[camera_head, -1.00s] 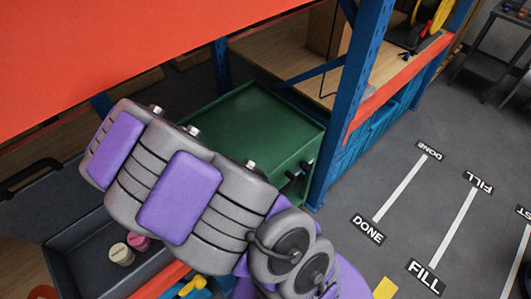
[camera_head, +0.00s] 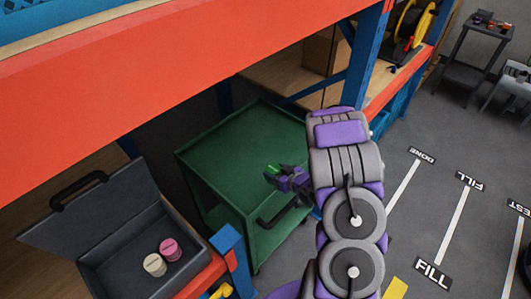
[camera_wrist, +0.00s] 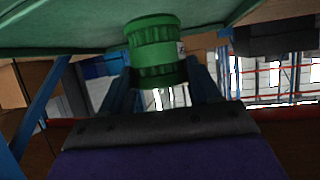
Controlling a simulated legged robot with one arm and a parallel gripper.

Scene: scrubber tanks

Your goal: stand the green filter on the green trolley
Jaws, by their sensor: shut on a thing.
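The green filter (camera_wrist: 152,50) is a ribbed cylinder between the two fingers of my gripper (camera_wrist: 160,78) in the wrist view. In the head view a small bright green part of the filter (camera_head: 272,168) shows at the tip of my gripper (camera_head: 287,180). The green trolley (camera_head: 235,155) stands under the shelving, with a flat, bare, rimmed top and a dark handle at its near right side. My gripper shows in front of the right part of the trolley top. A green surface crosses the top of the wrist view behind the filter. I cannot tell whether filter and trolley touch.
A blue shelf post (camera_head: 365,60) and an orange beam (camera_head: 180,75) stand close above and beside the trolley. An open dark case (camera_head: 125,255) with a pink filter (camera_head: 170,249) and a cream filter (camera_head: 154,265) is at lower left. Marked floor is clear at right.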

